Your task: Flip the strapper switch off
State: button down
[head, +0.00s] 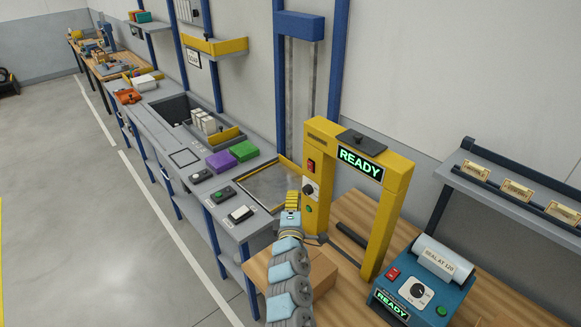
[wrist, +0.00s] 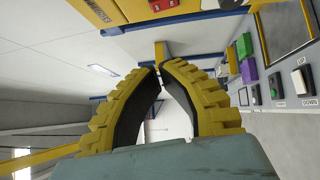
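The strapper (head: 388,205) is a yellow arch with a lit green READY display (head: 360,164). A red rocker switch (head: 311,165) sits high on its left post, above a dark-and-white knob (head: 309,189) and a green button (head: 309,209). The rocker's position is too small to tell. My gripper (head: 293,196) is left of this post, lower than the switch and near knob height. I cannot tell whether it touches. In the wrist view, its yellow fingers curve together with tips almost meeting (wrist: 160,69) and nothing between them. Part of the yellow frame (wrist: 95,10) shows at the top.
A bench at the left holds a white button (head: 240,213), a green button (head: 222,194), and purple (head: 220,161) and green (head: 243,151) blocks. A blue sealer (head: 419,290) with its own READY display stands at the right. A cardboard box (head: 325,272) is beside my arm.

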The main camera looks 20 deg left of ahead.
aim_at(310, 166)
jog(key=shift+w, duration=0.15)
dwell(0.3)
jog(key=x, duration=0.4)
jog(key=d+x, duration=0.1)
jog(key=x, duration=0.3)
jog(key=d+x, duration=0.1)
jog(key=x, duration=0.3)
jog(key=shift+w+d, duration=0.1)
jog(key=shift+w, duration=0.4)
jog(key=shift+w+r, duration=0.15)
jog(key=shift+r, duration=0.05)
dwell(0.5)
jog(key=shift+p, duration=0.3)
